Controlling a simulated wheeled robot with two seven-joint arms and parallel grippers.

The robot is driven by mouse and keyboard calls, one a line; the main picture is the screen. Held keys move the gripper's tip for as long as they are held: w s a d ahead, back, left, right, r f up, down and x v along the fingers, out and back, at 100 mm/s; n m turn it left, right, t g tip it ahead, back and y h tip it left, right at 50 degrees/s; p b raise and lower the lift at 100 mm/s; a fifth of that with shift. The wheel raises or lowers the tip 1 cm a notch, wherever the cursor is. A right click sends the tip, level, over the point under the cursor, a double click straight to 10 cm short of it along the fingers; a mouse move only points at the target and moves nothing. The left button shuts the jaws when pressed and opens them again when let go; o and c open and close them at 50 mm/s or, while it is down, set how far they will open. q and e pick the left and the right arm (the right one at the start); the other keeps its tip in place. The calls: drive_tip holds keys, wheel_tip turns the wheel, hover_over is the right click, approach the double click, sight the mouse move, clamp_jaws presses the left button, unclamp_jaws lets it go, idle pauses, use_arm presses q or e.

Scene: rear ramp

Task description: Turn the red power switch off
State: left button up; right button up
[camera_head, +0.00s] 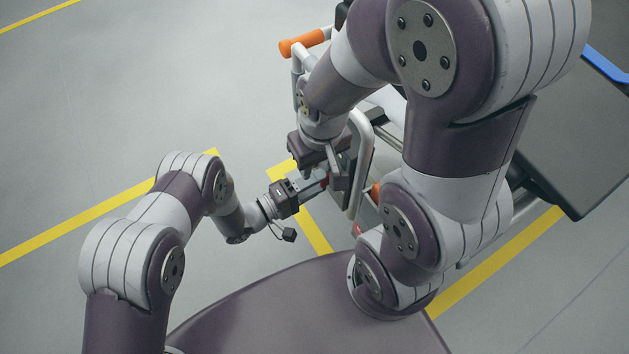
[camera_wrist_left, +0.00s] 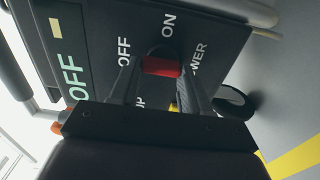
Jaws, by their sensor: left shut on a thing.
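The red power switch (camera_wrist_left: 162,67) shows in the left wrist view on a dark panel (camera_wrist_left: 95,40) with white OFF, ON and partly covered POWER lettering. My left gripper (camera_wrist_left: 158,85) has its two fingers on either side of the switch and is shut on it. Which label the switch points to I cannot tell. In the head view my left gripper (camera_head: 322,184) reaches in from the left to the panel, where the switch is mostly hidden. My right gripper (camera_head: 325,168) is just above it, close to the panel; its finger opening is not clear.
The panel belongs to a cart with a pale tubular frame (camera_head: 362,150) and an orange-ended handle (camera_head: 301,43). A dark flat platform (camera_head: 580,150) is at the right. My two arms crowd close together at the panel. Yellow-lined grey floor is clear on the left.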

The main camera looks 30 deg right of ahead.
use_arm(q)
drive_tip(key=shift+f, duration=0.1)
idle(0.3)
drive_tip(key=o, duration=1.1)
drive_tip(key=shift+c, duration=0.2)
drive_tip(key=s+a+p, duration=0.1)
drive_tip(key=a+p, duration=0.3)
drive_tip(key=a, duration=0.8)
drive_tip(key=shift+a, duration=0.35)
